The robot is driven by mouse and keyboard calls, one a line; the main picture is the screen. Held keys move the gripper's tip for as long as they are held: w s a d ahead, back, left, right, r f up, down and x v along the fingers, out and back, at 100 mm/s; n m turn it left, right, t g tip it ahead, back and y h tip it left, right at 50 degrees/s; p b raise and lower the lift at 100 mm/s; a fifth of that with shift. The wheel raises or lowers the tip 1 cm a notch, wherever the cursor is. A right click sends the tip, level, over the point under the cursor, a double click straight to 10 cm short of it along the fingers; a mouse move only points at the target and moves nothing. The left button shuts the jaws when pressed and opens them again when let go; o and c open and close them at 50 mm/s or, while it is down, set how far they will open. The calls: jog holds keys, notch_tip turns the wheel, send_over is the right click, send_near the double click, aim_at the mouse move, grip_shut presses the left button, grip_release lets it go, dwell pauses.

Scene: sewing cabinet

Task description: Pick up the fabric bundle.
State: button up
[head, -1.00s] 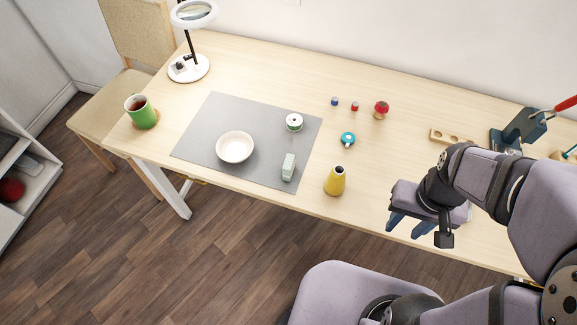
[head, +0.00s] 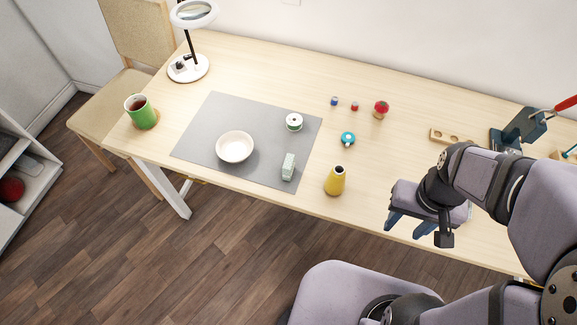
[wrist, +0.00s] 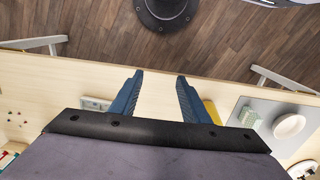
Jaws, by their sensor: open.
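The fabric bundle (head: 288,167) is a small pale green folded block standing on the grey mat (head: 215,113), near the mat's front right corner. It also shows in the wrist view (wrist: 249,117), at the right beside the bowl. My gripper (head: 409,228) is over the front edge of the table, well to the right of the bundle and apart from it. In the wrist view my gripper (wrist: 159,84) has its two blue fingers apart with nothing between them.
A white bowl (head: 235,147) and a thread spool (head: 294,122) share the mat with the bundle. A yellow vase (head: 335,181) stands between the bundle and my gripper. A blue tape measure (head: 348,139) and a red pincushion (head: 381,109) are farther back.

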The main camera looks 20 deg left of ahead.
notch_tip(320, 180, up, 5)
jog(key=w+f+n+t+h+b, duration=0.2)
jog(key=w+f+n+h+b, duration=0.35)
jog(key=n+b, duration=0.6)
notch_tip(320, 180, up, 4)
jog(key=n+t+y+b, duration=0.7)
jog(key=n+t+b, duration=0.65)
jog(key=n, duration=1.25)
send_over(286, 173)
jog(key=s+p, duration=0.1)
jog(key=p, duration=0.1)
jog(key=t, duration=0.3)
jog(key=shift+m+g, duration=0.25)
jog(key=shift+m, duration=0.1)
notch_tip(286, 173, down, 16)
jog(key=shift+w+r+p, duration=0.1)
jog(key=shift+w+p, duration=0.05)
jog(key=shift+p, duration=0.15)
jog(key=shift+w+a+p, duration=0.15)
jog(key=shift+w, duration=1.7)
jog(key=shift+w+a+p, duration=0.1)
jog(key=shift+w+p, duration=0.05)
jog(key=shift+w, duration=1.7)
jog(key=shift+r, duration=0.1)
jog(key=shift+c, duration=0.3)
